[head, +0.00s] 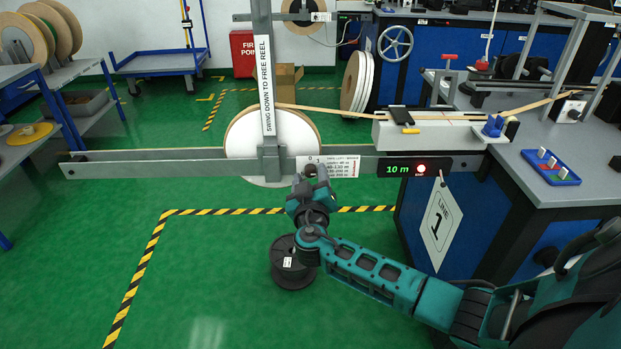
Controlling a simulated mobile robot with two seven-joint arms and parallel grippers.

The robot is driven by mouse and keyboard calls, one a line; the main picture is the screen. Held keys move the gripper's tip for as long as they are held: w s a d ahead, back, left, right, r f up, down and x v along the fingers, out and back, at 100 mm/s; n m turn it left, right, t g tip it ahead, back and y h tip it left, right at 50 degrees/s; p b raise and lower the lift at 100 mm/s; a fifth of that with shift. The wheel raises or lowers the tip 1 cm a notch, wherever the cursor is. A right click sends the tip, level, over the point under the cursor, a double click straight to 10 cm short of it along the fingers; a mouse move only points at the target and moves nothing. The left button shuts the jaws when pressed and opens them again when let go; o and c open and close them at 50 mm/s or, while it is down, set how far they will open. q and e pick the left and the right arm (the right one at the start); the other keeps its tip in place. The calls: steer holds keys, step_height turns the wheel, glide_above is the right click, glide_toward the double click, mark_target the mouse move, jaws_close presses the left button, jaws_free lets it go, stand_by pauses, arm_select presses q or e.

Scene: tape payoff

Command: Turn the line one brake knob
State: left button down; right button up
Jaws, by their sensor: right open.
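The line one brake knob (310,170) is a small dark knob on the front of the grey horizontal rail (180,162), beside a white printed scale label (341,166). My right gripper (308,182) is open, just below and in front of the knob, and partly covers it. I cannot tell whether the fingers touch the knob. A white tag reading "LINE 1" (440,222) hangs from the bench on the right. My left gripper is not in view.
A large reel (245,142) sits behind the rail, with an upright bar (266,90) labelled "SWING DOWN TO FREE REEL" in front of it. A display (398,169) reads 10 m. A black spool (289,265) stands on the floor behind my right arm.

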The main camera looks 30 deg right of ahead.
steer(key=shift+w+d, duration=0.1)
steer(key=shift+c, duration=0.3)
jaws_close()
steer(key=shift+n, duration=0.4)
steer(key=n+b, duration=0.1)
steer(key=n, duration=0.1)
steer(key=shift+n, duration=0.4)
steer(key=n, duration=0.5)
steer(key=shift+n, duration=0.3)
steer(key=shift+o, duration=0.3)
jaws_free()
